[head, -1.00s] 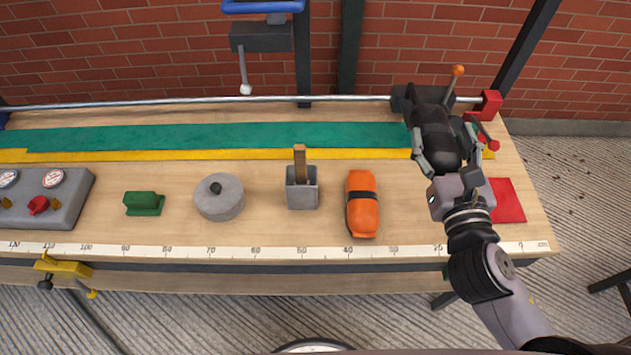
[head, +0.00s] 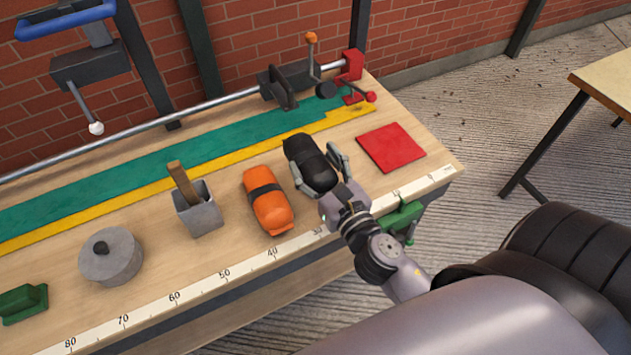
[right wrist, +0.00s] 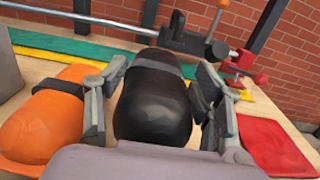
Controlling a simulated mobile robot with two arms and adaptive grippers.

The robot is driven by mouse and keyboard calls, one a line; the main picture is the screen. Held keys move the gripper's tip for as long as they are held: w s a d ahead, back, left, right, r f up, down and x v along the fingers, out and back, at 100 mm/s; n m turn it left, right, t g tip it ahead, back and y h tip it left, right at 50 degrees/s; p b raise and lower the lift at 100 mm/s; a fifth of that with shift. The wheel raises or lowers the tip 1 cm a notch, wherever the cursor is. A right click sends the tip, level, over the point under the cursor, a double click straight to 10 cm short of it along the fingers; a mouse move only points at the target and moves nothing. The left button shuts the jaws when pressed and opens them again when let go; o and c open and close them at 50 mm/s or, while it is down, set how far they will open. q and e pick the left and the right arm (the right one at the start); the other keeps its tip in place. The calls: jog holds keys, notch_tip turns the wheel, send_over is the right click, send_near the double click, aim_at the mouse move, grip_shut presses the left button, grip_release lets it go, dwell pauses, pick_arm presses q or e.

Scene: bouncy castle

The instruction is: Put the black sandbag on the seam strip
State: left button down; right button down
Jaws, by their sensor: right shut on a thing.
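The black sandbag (head: 308,158) is held between the two fingers of my right gripper (head: 316,163), near the table's front right part. It also fills the middle of the right wrist view (right wrist: 155,100), with a finger on each side. In the head view it lies between the orange sandbag and the red square, on the near side of the yellow strip (head: 225,172). A long green strip (head: 140,180) runs behind the yellow one. I cannot tell which is the seam strip, or whether the bag touches the table. My left gripper is not in view.
An orange sandbag (head: 268,200) lies close left of the held bag. A grey holder (head: 200,212) and a grey round weight (head: 111,257) stand further left. A red square (head: 390,147) lies to the right. A metal rail with a black carriage (head: 288,84) runs behind the strips.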

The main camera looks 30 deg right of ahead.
jog(key=shift+f+b, duration=1.3)
jog(key=shift+f, duration=0.75)
jog(key=shift+f, duration=0.2)
jog(key=shift+c, duration=1.9)
grip_release()
jog(key=shift+f, duration=0.1)
